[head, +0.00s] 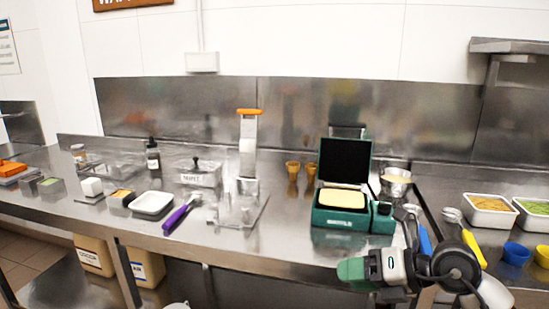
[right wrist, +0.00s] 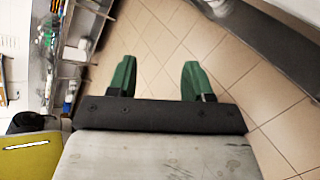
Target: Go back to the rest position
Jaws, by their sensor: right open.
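My right gripper (head: 352,270) is in front of the steel counter (head: 285,238), at the lower right of the head view. Its green fingers point left there. In the right wrist view the two green fingers of my right gripper (right wrist: 160,80) are spread apart with nothing between them, over the tiled floor. My left gripper is in neither view.
Behind my right gripper a green machine (head: 338,222) stands on the counter, its black lid (head: 344,161) raised. A purple-handled tool (head: 180,216) and a white tray (head: 152,203) lie further left. Blue (head: 515,254) and yellow bowls and food trays (head: 490,210) stand at right.

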